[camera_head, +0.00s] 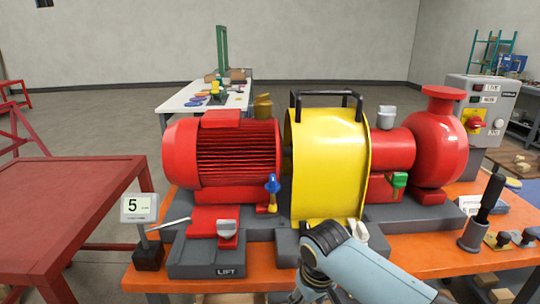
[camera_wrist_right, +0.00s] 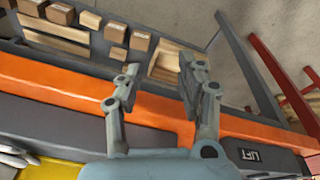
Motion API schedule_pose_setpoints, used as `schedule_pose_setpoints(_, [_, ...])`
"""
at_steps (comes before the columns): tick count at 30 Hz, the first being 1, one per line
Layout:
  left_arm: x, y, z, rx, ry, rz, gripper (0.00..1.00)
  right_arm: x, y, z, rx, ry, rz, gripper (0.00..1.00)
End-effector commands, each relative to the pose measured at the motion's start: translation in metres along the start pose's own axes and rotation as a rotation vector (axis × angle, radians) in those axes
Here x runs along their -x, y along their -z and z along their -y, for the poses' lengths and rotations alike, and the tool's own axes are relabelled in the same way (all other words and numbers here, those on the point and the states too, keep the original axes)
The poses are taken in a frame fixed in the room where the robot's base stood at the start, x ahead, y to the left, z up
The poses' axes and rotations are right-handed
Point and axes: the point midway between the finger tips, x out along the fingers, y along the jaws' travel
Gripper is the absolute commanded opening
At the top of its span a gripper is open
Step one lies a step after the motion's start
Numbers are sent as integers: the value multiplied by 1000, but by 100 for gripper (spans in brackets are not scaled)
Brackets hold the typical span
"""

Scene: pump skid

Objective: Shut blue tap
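The blue tap (camera_head: 272,184) is at the lower right front of the red motor (camera_head: 222,152), left of the yellow guard. Its blue handle stands upright above a yellow body. My right arm comes in from the lower right in the head view, in front of the skid; its fingers are not clearly visible there. In the right wrist view my right gripper (camera_wrist_right: 160,78) is open and empty, with its two fingers spread apart above the orange table edge. The blue tap does not show in that view. My left gripper is not in view.
A yellow guard (camera_head: 326,165) with black handles stands mid-skid. A display reading 5 (camera_head: 139,207) and a grey LIFT block (camera_head: 207,254) are at the front left. Wooden blocks (camera_wrist_right: 115,57) lie beyond the orange edge.

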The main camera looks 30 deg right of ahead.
Motion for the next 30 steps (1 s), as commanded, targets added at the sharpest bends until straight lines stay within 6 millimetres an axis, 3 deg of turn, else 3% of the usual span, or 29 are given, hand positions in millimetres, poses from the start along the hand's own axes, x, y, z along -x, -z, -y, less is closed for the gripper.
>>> schedule_pose_setpoints(1, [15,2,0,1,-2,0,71,37,25,-1,-14,0,-12,38])
schedule_pose_setpoints(4, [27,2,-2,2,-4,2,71,88,65,-3,-58,0,-1,38])
schedule_pose_setpoints(11, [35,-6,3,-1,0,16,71,145,140,-12,-174,0,54,38])
schedule_pose_setpoints(18, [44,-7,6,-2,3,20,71,226,224,-26,-333,16,130,38])
schedule_pose_setpoints(21, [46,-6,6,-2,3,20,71,254,244,-30,-379,25,156,38])
schedule_pose_setpoints(26, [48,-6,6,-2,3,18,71,269,254,-32,-409,31,177,38])
schedule_pose_setpoints(30, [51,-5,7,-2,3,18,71,251,250,-31,-410,31,181,38])
